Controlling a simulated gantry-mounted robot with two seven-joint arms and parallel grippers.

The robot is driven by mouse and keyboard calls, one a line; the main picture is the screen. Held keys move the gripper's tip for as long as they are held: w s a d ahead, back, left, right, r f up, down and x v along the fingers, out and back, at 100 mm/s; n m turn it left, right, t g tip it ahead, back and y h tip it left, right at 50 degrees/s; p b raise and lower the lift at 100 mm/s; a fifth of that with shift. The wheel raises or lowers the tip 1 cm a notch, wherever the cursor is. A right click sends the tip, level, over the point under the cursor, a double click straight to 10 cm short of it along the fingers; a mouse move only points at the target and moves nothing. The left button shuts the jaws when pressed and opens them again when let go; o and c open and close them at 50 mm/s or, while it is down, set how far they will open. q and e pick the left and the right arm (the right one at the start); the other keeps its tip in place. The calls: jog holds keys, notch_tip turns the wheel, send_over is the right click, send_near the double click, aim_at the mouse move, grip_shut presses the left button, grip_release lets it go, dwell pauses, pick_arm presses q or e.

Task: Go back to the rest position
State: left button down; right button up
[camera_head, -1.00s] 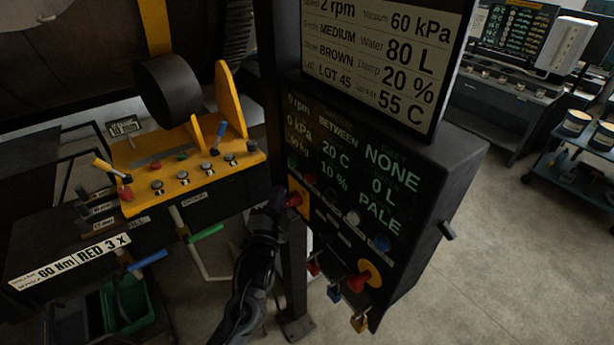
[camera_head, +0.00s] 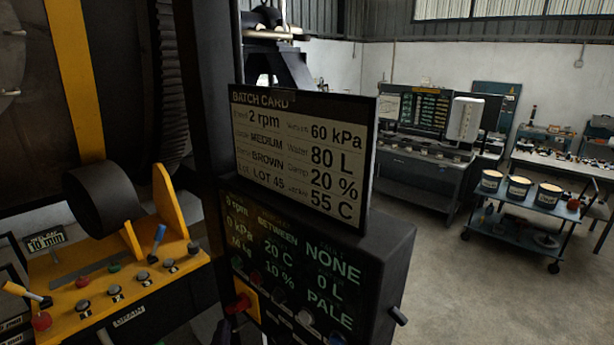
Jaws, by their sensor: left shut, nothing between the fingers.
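My left gripper (camera_head: 231,317) shows as a small dark shape at the bottom edge of the head view, and most of its arm is cut off below. It is shut with nothing held. It is close to the left side of the black control box (camera_head: 388,262), near a red knob on a yellow plate (camera_head: 245,303). I cannot tell whether it touches the box. My right gripper is out of view.
A batch card display (camera_head: 303,150) stands on the box. A yellow lever panel (camera_head: 120,292) is at the lower left beside a dark machine. A cart (camera_head: 520,228) with several tubs and a grey console (camera_head: 415,172) stand at the back right. The floor between is clear.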

pick_arm(q)
jog(key=s+f+n+g+h+p, duration=0.1)
jog(key=s+f+g+p, duration=0.15)
jog(key=s+f, duration=0.45)
jog(key=s+f+g+p, duration=0.1)
jog(key=s+f+g, duration=0.3)
jog(key=s, duration=0.7)
jog(key=s+r+n+g+p, duration=0.1)
jog(key=s+n+g, duration=0.6)
jog(key=s, duration=1.2)
jog(key=shift+a+n+g+h, duration=0.3)
jog(key=shift+a+n+g, duration=0.1)
jog(key=shift+g, duration=0.75)
